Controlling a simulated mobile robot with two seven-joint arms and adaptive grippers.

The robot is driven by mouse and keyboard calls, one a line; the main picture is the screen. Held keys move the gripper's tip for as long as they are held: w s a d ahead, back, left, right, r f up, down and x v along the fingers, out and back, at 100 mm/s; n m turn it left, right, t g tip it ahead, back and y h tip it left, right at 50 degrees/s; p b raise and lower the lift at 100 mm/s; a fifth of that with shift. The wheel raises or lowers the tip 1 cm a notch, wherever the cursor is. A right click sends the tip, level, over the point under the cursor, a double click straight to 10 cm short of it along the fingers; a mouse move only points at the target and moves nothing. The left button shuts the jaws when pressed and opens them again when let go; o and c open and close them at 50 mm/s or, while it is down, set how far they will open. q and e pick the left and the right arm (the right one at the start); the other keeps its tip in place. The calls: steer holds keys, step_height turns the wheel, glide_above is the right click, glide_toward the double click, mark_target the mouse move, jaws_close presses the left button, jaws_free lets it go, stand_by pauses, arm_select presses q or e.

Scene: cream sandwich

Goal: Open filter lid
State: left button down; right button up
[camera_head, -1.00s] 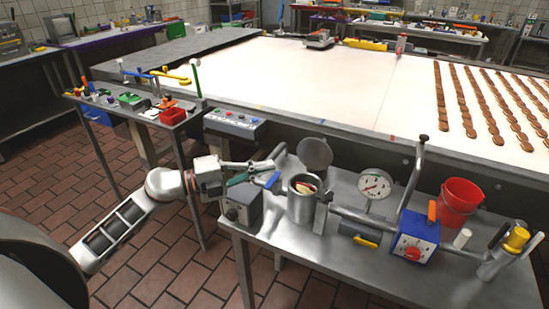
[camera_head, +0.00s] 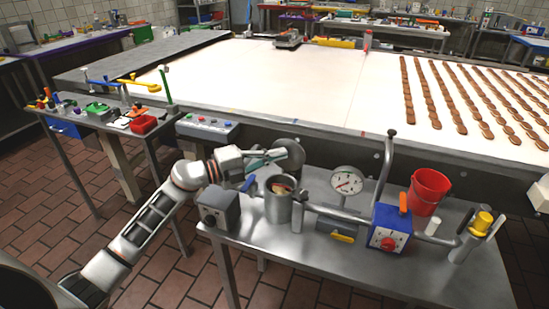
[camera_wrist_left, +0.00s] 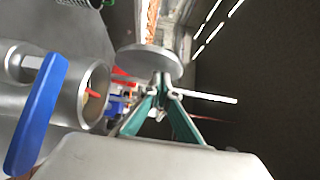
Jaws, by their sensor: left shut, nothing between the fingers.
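The filter pot (camera_head: 278,210) is a grey metal cylinder on the steel bench, with its mouth open and reddish and pale stuff inside. Its round grey lid (camera_head: 293,146) is swung up and tilted back behind the mouth, partly hidden by my left gripper. My left gripper (camera_head: 280,155) is shut and empty, above the pot and in front of the lid. In the left wrist view the lid (camera_wrist_left: 150,62) is just beyond the fingertips (camera_wrist_left: 163,82); I cannot tell whether they touch. The pot's open mouth (camera_wrist_left: 96,92) and a blue handle (camera_wrist_left: 35,115) are at the left.
A pressure gauge (camera_head: 347,183), a blue box with a red knob (camera_head: 391,228) and a red bucket (camera_head: 428,190) stand to the right along pipework. A grey box (camera_head: 218,209) is left of the pot. The conveyor (camera_head: 290,85) runs behind.

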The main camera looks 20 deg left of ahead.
arm_select(q)
steer(key=shift+w+r+p, duration=0.35)
steer(key=shift+w+p, duration=0.25)
steer(key=shift+p, duration=0.1)
steer(key=shift+w, duration=0.3)
steer(key=shift+f, duration=0.1)
steer(key=shift+s, duration=0.1)
